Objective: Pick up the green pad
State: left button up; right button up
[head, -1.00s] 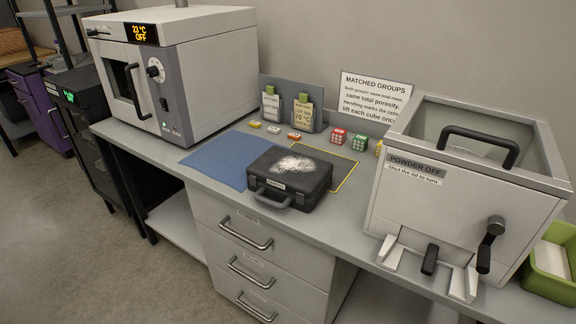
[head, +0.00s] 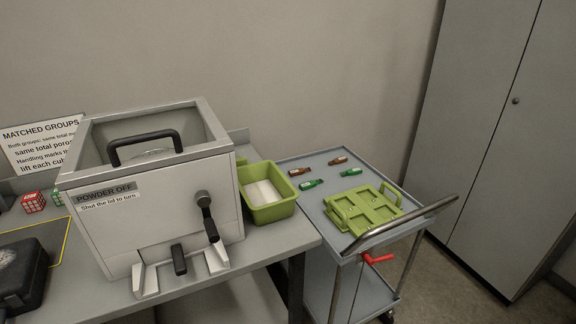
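No single thing is plainly a green pad. Small green pieces with pale labels lie on the grey cart: one nearer the front (head: 308,184) and one farther right (head: 351,172). A light green tray (head: 338,213) with square recesses and raised handles also sits on the cart. I cannot tell whether any of these is the pad. Neither of my grippers is in view.
A green bin (head: 286,208) with white content stands at the bench's right end, beside the grey powder box (head: 115,228). Reddish-brown pieces (head: 299,171) lie on the cart (head: 322,229), whose metal push handle (head: 400,223) rises at its front. A grey cabinet (head: 475,130) stands right.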

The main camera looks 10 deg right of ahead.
aim_at(240, 161)
jog(key=i+z, duration=0.85)
jog(key=z, duration=0.15)
